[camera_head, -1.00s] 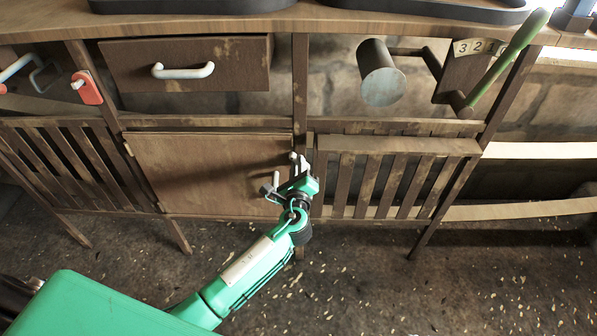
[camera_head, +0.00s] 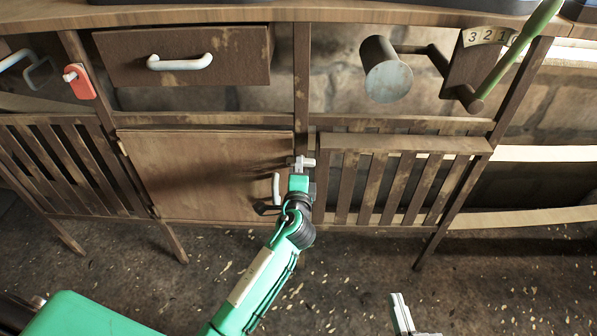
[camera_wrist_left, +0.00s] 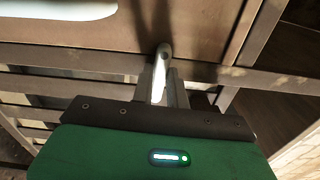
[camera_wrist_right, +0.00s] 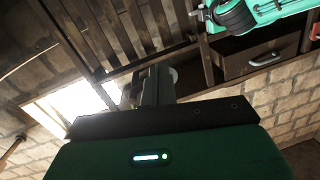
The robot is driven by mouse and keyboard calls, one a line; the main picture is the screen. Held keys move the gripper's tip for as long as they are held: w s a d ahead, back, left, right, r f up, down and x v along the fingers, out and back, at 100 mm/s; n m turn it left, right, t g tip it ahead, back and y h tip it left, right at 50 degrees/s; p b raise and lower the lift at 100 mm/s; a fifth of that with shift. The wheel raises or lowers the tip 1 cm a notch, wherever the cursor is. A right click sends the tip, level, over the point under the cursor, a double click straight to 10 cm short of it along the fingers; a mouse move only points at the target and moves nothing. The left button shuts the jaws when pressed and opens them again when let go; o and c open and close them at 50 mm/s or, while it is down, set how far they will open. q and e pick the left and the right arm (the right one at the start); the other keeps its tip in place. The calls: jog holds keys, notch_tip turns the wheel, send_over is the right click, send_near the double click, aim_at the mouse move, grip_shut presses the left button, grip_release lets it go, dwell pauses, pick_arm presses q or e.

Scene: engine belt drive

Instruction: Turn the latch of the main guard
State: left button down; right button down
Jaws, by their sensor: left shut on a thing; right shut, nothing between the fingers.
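The main guard seems to be the brown wooden door (camera_head: 205,170) at the centre left of the head view, closed, with a white upright handle (camera_head: 276,188) near its right edge. My left gripper (camera_head: 302,163) is at the door's upper right corner, by the post, shut on the small latch. In the left wrist view the latch (camera_wrist_left: 163,52) shows as a pale rounded metal end between the fingers (camera_wrist_left: 166,88). In the head view the gripper largely hides the latch. My right gripper (camera_head: 400,310) is low at the bottom of the head view; its fingers (camera_wrist_right: 153,85) are shut and empty.
A drawer (camera_head: 185,55) with a white handle is above the door. A red tag-like part (camera_head: 79,82) is at the left. A grey cylinder (camera_head: 387,70) and a green lever (camera_head: 520,45) are at the upper right. Slatted panels (camera_head: 390,185) flank the door. The floor in front is open.

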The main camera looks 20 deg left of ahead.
pick_arm(q)
jog(key=shift+f, duration=0.1)
pick_arm(e)
jog(key=shift+w+d+r+t, duration=0.1)
jog(key=shift+w+r+t, duration=0.1)
jog(key=shift+r, duration=0.2)
jog(key=shift+w+d+r+t, duration=0.1)
jog(key=shift+w+r+t, duration=0.1)
jog(key=shift+r, duration=0.2)
pick_arm(q)
jog(key=c, duration=1.4)
grip_release()
jog(key=shift+s, duration=0.1)
